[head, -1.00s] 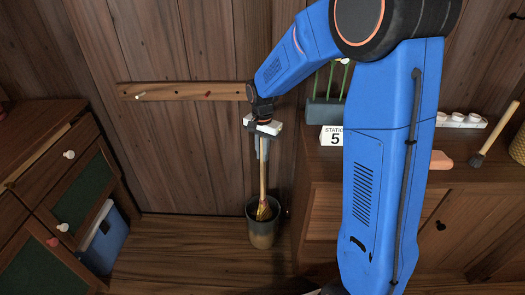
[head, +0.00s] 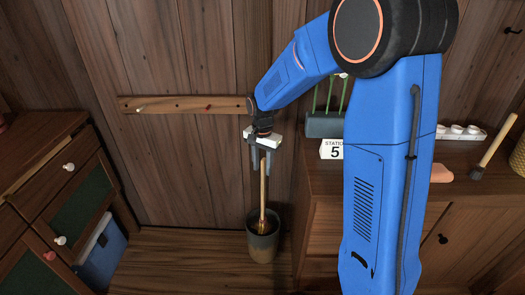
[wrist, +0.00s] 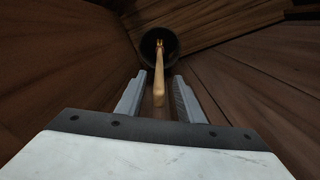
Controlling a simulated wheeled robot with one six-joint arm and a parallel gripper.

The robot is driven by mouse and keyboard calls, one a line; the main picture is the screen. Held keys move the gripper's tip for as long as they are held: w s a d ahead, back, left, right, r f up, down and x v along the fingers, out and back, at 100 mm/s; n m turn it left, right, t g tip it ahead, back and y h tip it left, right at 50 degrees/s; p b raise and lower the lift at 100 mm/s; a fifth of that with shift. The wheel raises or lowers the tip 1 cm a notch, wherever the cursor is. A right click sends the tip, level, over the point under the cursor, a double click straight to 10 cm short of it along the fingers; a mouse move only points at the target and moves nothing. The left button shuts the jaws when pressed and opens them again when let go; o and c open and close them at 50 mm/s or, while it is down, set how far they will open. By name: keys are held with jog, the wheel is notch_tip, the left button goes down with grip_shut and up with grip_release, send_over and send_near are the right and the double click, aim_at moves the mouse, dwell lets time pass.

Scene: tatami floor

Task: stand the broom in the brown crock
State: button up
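The broom (head: 262,195) stands nearly upright with its yellow bristles down inside the crock (head: 262,246), which is on the wooden floor against the plank wall. My gripper (head: 262,172) is above the crock, pointing down, with its fingers apart on either side of the top of the handle. In the wrist view, the handle (wrist: 158,85) runs away between the open fingers of my gripper (wrist: 157,98), with gaps on both sides. The dark round mouth of the crock (wrist: 146,47) surrounds the far end of the broom.
A peg rail (head: 180,104) is fixed to the wall at left. A drawer cabinet (head: 62,190) and a blue bin (head: 102,252) stand at left. A wooden cabinet at right carries a station 5 sign (head: 331,149), a brush (head: 495,148) and a power strip (head: 460,132).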

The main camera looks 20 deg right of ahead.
notch_tip(320, 180, up, 17)
dwell(0.4)
jog(key=shift+f, duration=0.1)
dwell(0.6)
jog(key=shift+s+d+f+n+t, duration=0.35)
jog(key=shift+s+d+n+t, duration=0.75)
jog(key=shift+s, duration=4.45)
jog(key=shift+s+d+f+n+t, duration=0.4)
jog(key=shift+s+d+n, duration=1.3)
jog(key=shift+s, duration=3.85)
jog(key=shift+s+d+f+n+t, duration=0.25)
jog(key=shift+s+d+n+t, duration=1.2)
jog(key=shift+s, duration=4.1)
jog(key=shift+a+n+g, duration=0.55)
jog(key=shift+a, duration=0.15)
